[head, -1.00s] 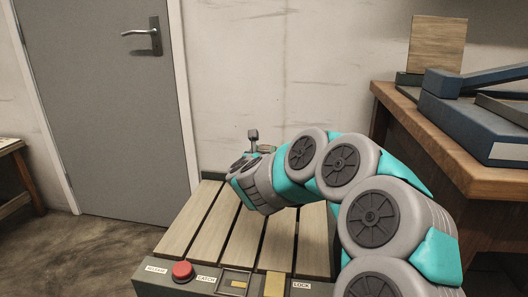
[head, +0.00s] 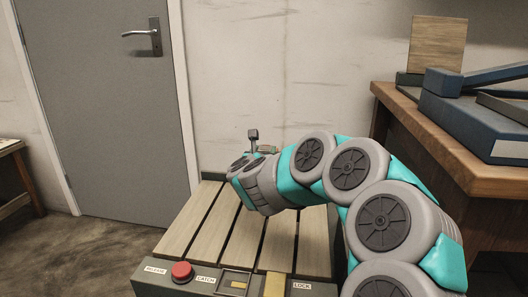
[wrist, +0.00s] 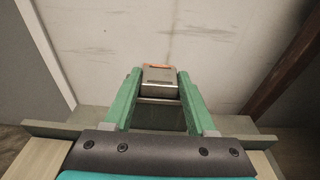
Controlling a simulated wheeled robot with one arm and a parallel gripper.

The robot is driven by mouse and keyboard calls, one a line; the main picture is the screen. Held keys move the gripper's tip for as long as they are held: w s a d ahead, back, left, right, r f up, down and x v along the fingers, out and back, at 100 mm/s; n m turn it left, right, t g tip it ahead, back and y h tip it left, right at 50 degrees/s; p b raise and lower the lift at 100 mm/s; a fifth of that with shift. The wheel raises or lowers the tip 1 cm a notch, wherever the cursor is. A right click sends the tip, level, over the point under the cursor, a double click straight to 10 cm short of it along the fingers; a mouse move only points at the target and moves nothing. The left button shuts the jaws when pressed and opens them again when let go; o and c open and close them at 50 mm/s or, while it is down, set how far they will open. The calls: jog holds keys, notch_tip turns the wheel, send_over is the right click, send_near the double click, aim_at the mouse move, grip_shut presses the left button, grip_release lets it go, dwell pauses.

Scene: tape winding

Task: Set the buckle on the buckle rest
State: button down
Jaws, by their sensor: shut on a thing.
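My gripper (wrist: 160,82) reaches over the far end of the slatted bench. In the wrist view, its two green fingers are shut on a small grey metal piece with an orange strip, which looks like the buckle (wrist: 159,77). It sits between the fingertips, in front of the pale wall. In the head view, my arm and wrist hide most of the gripper and the held piece. I cannot pick out the buckle rest with certainty in either view.
The slatted bench (head: 190,222) has a red button (head: 181,271) and panels labelled CATCH and LOCK at its near edge. Its near slats are clear. A wooden worktop (head: 455,165) with a blue case (head: 470,120) stands right. A grey door (head: 95,110) is left.

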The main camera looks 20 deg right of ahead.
jog(key=shift+c, duration=0.6)
grip_release()
jog(key=shift+s, duration=0.1)
jog(key=v, duration=0.7)
jog(key=shift+s+a, duration=0.2)
jog(key=shift+s, duration=0.05)
jog(key=shift+s, duration=0.1)
